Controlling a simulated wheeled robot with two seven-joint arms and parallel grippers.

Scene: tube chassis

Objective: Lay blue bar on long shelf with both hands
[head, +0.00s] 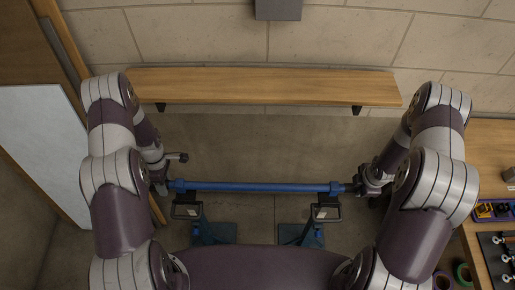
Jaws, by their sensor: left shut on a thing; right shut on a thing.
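The blue bar (255,187) lies level across the middle of the head view, running left to right. My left gripper (168,186) is shut on the bar's left end. My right gripper (357,187) is shut on its right end. Below the bar stand two supports with dark tops and blue bases, the left support (186,210) and the right support (325,211). I cannot tell whether the bar touches them. The long wooden shelf (250,87) is on the wall beyond the bar, with its visible top bare.
Dark brackets (357,110) hold the shelf from below. A wooden bench (482,152) with tools and tape rolls stands at the right. A white panel (40,140) leans at the left. A grey box (278,9) is on the wall above the shelf. Floor between bar and shelf is clear.

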